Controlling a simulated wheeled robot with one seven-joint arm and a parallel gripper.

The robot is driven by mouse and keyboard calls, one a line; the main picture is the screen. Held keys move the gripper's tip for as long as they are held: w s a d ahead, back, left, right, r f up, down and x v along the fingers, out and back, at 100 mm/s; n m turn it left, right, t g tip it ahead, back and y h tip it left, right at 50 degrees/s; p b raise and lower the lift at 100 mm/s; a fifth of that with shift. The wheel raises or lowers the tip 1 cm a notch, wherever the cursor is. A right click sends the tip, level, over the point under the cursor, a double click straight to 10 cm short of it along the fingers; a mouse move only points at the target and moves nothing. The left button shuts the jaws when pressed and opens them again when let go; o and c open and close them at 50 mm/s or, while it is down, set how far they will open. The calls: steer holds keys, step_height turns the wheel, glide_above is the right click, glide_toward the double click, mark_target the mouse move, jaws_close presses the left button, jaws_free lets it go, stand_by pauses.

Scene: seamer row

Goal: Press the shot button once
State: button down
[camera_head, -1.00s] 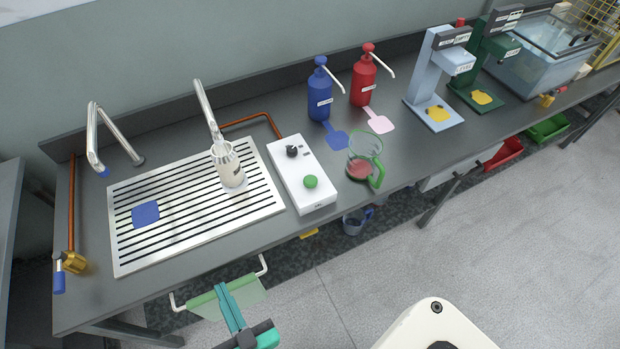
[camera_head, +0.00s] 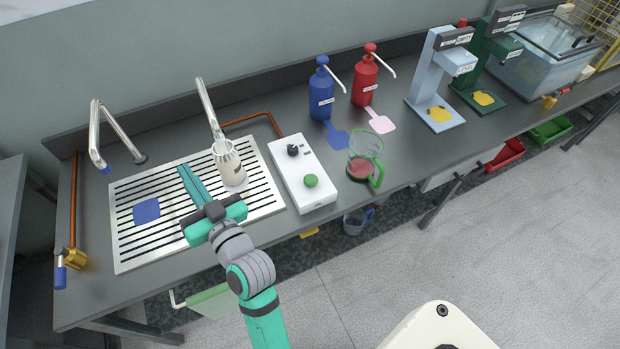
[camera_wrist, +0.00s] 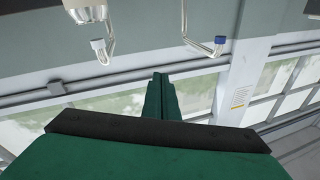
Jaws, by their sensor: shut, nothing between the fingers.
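A white control box (camera_head: 300,176) lies on the counter, with a round green button (camera_head: 311,181) near its front end and a black knob (camera_head: 292,150) near its back end. I cannot read its small markings, so I cannot tell if the green button is labelled as the shot button. My gripper (camera_head: 183,169) is over the slatted drain tray, left of the box and clear of the button. Its teal fingers are together and empty, pointing toward the back. The wrist view shows the shut fingers (camera_wrist: 161,78) but not the box.
A cream container (camera_head: 228,163) stands under a spout, just right of my gripper. A clear green-handled jug (camera_head: 366,170) stands right of the box. Blue (camera_head: 321,95) and red (camera_head: 364,80) pump bottles stand behind it.

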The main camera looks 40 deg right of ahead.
steer(key=w+d+r+n+g+y, duration=0.3)
steer(key=d+r+n, duration=0.4)
steer(key=d, duration=0.4)
steer(key=s+d+f+n+g+h, duration=0.2)
steer(key=s+d+f+n+g, duration=0.2)
steer(key=d, duration=1.2)
steer(key=s+f+g, duration=0.3)
steer(key=s+f, duration=0.3)
steer(key=s, duration=0.2)
steer(key=shift+s+h, duration=0.4)
